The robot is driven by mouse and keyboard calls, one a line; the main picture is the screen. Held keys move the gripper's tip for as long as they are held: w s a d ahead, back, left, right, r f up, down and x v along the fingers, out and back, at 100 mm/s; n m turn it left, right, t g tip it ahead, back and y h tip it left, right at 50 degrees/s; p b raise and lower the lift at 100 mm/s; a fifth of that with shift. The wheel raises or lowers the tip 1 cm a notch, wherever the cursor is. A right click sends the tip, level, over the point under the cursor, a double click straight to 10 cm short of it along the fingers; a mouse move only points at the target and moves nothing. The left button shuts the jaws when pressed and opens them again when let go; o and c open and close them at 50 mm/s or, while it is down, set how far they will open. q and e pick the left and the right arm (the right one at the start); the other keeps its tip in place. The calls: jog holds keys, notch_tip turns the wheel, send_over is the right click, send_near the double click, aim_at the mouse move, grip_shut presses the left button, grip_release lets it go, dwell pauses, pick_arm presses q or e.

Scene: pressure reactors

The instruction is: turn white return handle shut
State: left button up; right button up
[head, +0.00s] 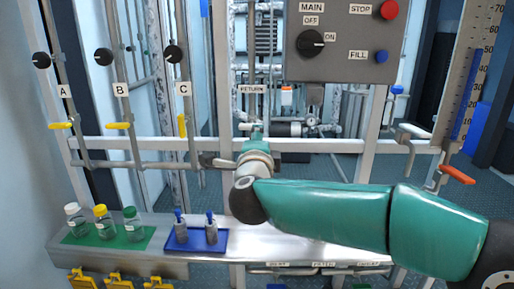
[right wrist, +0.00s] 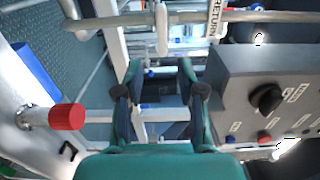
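In the right wrist view a white handle (right wrist: 161,30) sits across a horizontal pipe, beside the RETURN label (right wrist: 215,18). My right gripper (right wrist: 160,68) is open and empty, with its two fingers spread either side of the line to the handle. The handle appears beyond the fingertips; I see no contact. In the head view the RETURN label (head: 251,89) hangs above my right gripper (head: 255,133), which points away from me at the rail. My left gripper is not in view.
A grey control panel (head: 345,40) stands above and right of the gripper. Yellow handles (head: 118,126) line the left pipes. Bottles (head: 104,222) stand on a green mat; a blue tray (head: 196,247) is beside it.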

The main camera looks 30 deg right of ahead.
jog(key=v, duration=0.3)
jog(key=shift+s+a+f, duration=0.1)
jog(key=shift+s+a, duration=0.1)
jog(key=shift+s, duration=0.15)
jog(key=w+a+f+n+g+y, duration=0.1)
jog(key=a+f+n+y, duration=0.3)
jog(key=f, duration=0.7)
jog(key=w+a+f+n+g+y, duration=0.1)
jog(key=a+f+n+y, duration=0.15)
jog(key=f+n, duration=0.65)
jog(key=w+a+f+n+g+y, duration=0.15)
jog(key=a+f, duration=0.25)
jog(key=f, duration=1)
jog(key=s+a+f+n+g+y, duration=0.2)
jog(key=s+f, duration=0.3)
jog(key=f, duration=0.3)
jog(key=s+a+f+n+g+y, duration=0.1)
jog(key=s+a+f+n+g, duration=0.15)
jog(key=s+f, duration=0.4)
jog(key=s+a+f+n+g+y, duration=0.25)
jog(key=s+f, duration=0.25)
jog(key=s, duration=0.3)
jog(key=s+a+f+n+g+y, duration=0.1)
jog(key=s+f+g, duration=0.3)
jog(key=s+f, duration=0.3)
notch_tip(320, 180, up, 24)
jog(key=s+p, duration=0.1)
jog(key=p, duration=2.1)
jog(key=shift+f, duration=0.25)
